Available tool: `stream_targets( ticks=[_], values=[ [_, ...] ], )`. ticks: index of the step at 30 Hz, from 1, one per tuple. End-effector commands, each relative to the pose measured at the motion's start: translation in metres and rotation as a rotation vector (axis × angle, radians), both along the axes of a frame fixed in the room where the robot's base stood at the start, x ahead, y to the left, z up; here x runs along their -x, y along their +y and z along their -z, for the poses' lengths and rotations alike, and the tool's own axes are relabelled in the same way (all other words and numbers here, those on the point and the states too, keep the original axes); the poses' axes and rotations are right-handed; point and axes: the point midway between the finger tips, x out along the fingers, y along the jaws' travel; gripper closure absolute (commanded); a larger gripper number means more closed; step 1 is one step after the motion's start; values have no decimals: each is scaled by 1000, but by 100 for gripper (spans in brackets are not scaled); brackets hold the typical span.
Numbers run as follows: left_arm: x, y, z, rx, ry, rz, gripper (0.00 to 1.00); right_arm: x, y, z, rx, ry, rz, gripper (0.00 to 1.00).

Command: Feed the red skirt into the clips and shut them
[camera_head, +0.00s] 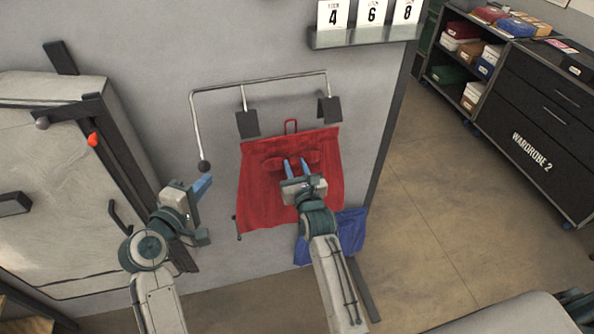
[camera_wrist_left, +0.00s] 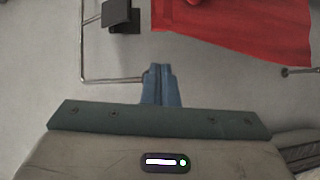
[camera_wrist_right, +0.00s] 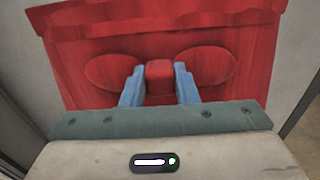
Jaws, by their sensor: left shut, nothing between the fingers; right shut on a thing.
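The red skirt (camera_head: 255,195) is spread flat in front of the grey wall, its top edge close under the two dark clips, left (camera_head: 247,124) and right (camera_head: 329,110). I cannot tell whether the edge is inside the clips, or whether they are open. My right gripper (camera_head: 296,168) is shut on a red block (camera_wrist_right: 159,78) at the front of the skirt. My left gripper (camera_head: 203,185) is shut and empty, left of the skirt and just below the ball end (camera_head: 205,167) of the bent metal bar (camera_head: 258,79). Its fingers (camera_wrist_left: 160,75) hide the bar's end in the left wrist view.
A blue cloth (camera_head: 351,232) hangs lower right of the skirt. A pale panel with dark fittings (camera_head: 50,190) stands at left. A shelf with number cards (camera_head: 365,37) is above. Open floor (camera_head: 450,190) lies at right.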

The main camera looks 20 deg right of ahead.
Motion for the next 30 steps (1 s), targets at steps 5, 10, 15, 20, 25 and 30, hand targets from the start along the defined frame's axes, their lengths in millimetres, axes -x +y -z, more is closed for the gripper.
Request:
stream_targets(
  ticks=[5,10,15,20,25,30],
  values=[
    [0,0,0,0,0,0,100,-9,0,-3,1,-4,1,100],
    [0,0,0,0,0,0,100,-8,0,-12,0,-3,1,100],
    [0,0,0,0,0,0,100,-9,0,-20,0,-3,1,100],
    [0,0,0,0,0,0,100,-9,0,-29,0,-5,1,100],
    [0,0,0,0,0,0,100,-9,0,-37,0,-4,1,100],
    [0,0,0,0,0,0,100,-10,0,-46,0,-5,1,100]
  ],
)
